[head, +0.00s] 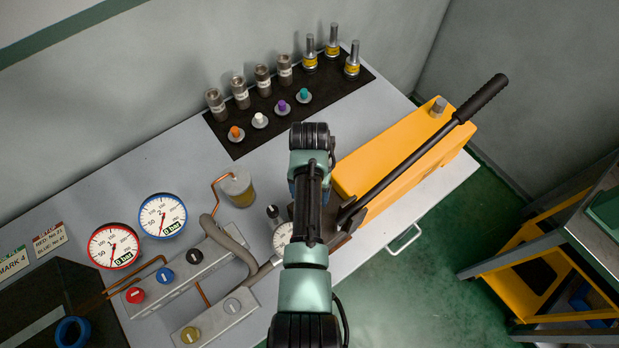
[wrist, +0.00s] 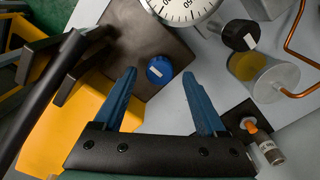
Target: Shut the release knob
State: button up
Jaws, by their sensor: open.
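A round blue knob (wrist: 160,70) with a white mark sits on a dark plate (wrist: 135,38) beside the yellow hand pump (wrist: 52,120); it looks like the release knob, though no label names it. My gripper (wrist: 160,75) is open and empty. The pump body (head: 400,150) shows there to the right of my arm.
The pump's long black lever (head: 425,148) slants across the pump. A white dial gauge (wrist: 183,8), a black knob with a white mark (wrist: 240,35) and an oil cup (wrist: 262,75) stand close by. Sockets (head: 263,80) and coloured plugs stand on a black mat behind.

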notch_tip(320, 180, up, 11)
jog(key=b, duration=0.2)
jog(key=shift+r, duration=0.15)
dwell(0.5)
jog(key=w+r+n+t+b, duration=0.1)
jog(key=w+r+t+b, duration=0.2)
jog(key=w+r+t, duration=1)
notch_tip(320, 180, up, 15)
jog(key=s+t+b, duration=0.1)
jog(key=t, duration=0.1)
jog(key=s+r+n+t+b, duration=0.1)
jog(key=s+r+t, duration=0.5)
jog(key=s+r, duration=0.3)
jog(key=s+r+n+t+b, duration=0.1)
jog(key=s+r+t, duration=0.5)
jog(key=s+r, duration=0.4)
notch_tip(320, 180, up, 6)
jog(key=shift+f+b, duration=0.25)
jog(key=shift+b, duration=0.1)
jog(key=shift+w, duration=0.1)
